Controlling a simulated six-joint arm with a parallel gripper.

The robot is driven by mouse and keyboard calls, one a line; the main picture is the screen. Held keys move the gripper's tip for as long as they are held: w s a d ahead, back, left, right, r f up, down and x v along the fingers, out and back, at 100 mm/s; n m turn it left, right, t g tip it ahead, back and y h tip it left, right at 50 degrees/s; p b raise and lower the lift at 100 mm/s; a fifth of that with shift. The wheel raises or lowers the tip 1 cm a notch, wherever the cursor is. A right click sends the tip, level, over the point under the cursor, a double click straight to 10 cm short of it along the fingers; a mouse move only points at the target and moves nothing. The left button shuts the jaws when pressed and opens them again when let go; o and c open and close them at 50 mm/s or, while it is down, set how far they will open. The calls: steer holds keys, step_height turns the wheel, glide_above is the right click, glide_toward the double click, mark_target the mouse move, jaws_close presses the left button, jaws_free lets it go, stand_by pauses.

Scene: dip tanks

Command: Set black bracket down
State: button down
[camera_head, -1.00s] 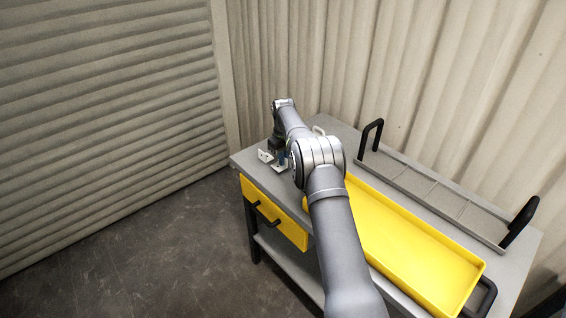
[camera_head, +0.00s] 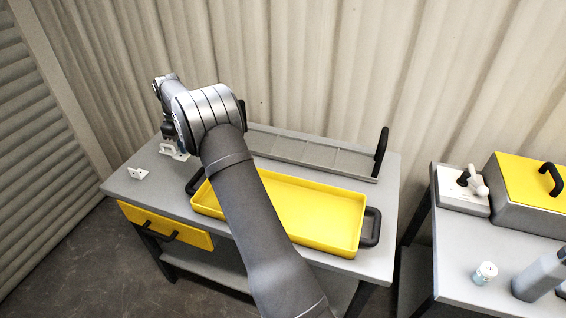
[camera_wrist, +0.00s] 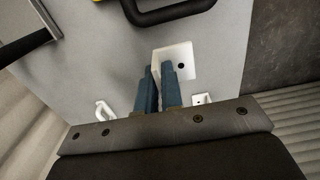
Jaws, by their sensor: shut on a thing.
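I see no black bracket; the brackets in view are white. In the wrist view my gripper (camera_wrist: 162,84) has its blue fingers shut on the upright part of a white bracket (camera_wrist: 184,57), whose flat plate with a dark hole shows beyond the fingertips. The plate is close over or on the grey bench top; I cannot tell which. In the head view my arm hides most of the gripper at the bench's left end. A second white bracket (camera_head: 138,173) stands on the bench's front left. White pieces show at the wrist view's left (camera_wrist: 104,111) and right (camera_wrist: 202,99).
A yellow tray (camera_head: 207,203) with black handles lies on the bench (camera_head: 118,184). Behind it is a long grey divided tray (camera_head: 312,153) with black handles. A second bench at the right holds a yellow-lidded box (camera_head: 528,178), a bottle (camera_head: 541,277) and a small jar (camera_head: 485,272).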

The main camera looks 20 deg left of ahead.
step_height(320, 180, up, 11)
steer(key=w+d+m, duration=0.3)
steer(key=w+d, duration=0.6)
steer(key=d, duration=0.4)
steer(key=w+d+m, duration=0.2)
steer(key=w+d, duration=0.7)
steer(key=d, duration=0.5)
steer(key=w+d+m, duration=0.2)
steer(key=d+m, duration=0.1)
steer(key=d, duration=1.2)
steer(key=w+d+m, duration=0.2)
steer(key=w+d, duration=0.1)
steer(key=d, duration=1.3)
steer(key=s+d+m, duration=0.2)
steer(key=s+d, duration=0.1)
steer(key=d, duration=0.8)
steer(key=s+d+m, duration=0.2)
steer(key=s+d, duration=0.1)
steer(key=d, duration=0.7)
steer(key=s+d+m, duration=0.2)
steer(key=s+d, duration=0.6)
steer(key=d, duration=0.3)
steer(key=s+d+m, duration=0.2)
steer(key=s+d, duration=0.5)
steer(key=d, duration=0.3)
step_height(320, 180, down, 17)
steer(key=shift+f, duration=2.35)
